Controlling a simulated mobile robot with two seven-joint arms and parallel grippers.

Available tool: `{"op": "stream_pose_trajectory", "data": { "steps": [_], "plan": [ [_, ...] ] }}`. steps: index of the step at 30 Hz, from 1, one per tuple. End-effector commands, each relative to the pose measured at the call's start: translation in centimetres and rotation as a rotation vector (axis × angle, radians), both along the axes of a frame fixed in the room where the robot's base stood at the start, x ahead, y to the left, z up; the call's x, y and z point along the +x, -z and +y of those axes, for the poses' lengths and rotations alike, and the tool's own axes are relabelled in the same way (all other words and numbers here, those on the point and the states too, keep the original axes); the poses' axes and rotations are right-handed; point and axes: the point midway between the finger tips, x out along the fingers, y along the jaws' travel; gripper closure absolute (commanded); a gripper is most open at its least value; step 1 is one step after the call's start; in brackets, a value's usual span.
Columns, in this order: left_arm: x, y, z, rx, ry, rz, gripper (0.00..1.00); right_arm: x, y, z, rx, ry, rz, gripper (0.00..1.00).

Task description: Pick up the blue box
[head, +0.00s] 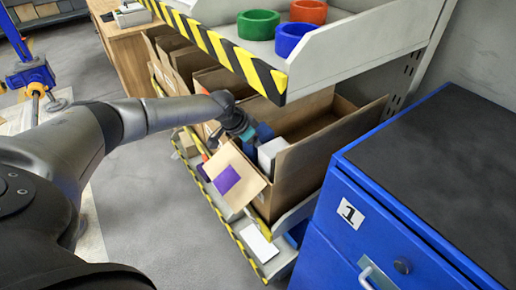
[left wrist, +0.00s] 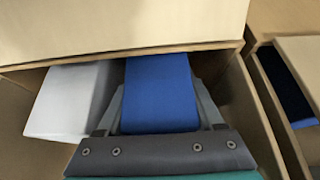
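The blue box (left wrist: 160,90) lies beyond my left gripper in the left wrist view, inside an open cardboard box. In the head view it is a small dark blue shape (head: 264,132) beside the gripper, partly hidden. My left gripper (head: 250,138) reaches into the cardboard box (head: 318,150) on the lower shelf. In the left wrist view its two grey fingers (left wrist: 160,108) lie along both sides of the blue box. I see no clear gap, but cannot tell whether they press on it. My right gripper is in neither view.
A white box (head: 271,153) stands close beside the blue box, also in the left wrist view (left wrist: 68,100). A cardboard flap with a purple patch (head: 227,180) leans out in front. The striped upper shelf edge (head: 225,50) overhangs. A blue cabinet (head: 345,190) stands right.

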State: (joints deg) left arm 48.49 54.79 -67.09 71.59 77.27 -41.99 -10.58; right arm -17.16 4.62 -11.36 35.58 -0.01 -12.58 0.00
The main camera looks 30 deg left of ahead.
Motion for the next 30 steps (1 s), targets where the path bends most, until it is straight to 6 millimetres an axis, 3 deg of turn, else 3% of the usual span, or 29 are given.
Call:
{"op": "stream_pose_trajectory", "data": {
  "steps": [2, 16, 30],
  "plan": [
    [-0.02, 0.01, 0.04, 0.000, -0.001, 0.000, 0.47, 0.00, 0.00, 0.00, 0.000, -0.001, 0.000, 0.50],
    [-0.04, 0.03, 0.07, 0.001, -0.001, 0.001, 0.99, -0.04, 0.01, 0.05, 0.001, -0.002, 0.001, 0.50],
    [0.08, -0.35, 0.08, 0.000, -0.002, -0.003, 1.00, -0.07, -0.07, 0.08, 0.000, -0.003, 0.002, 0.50]
  ]
}}
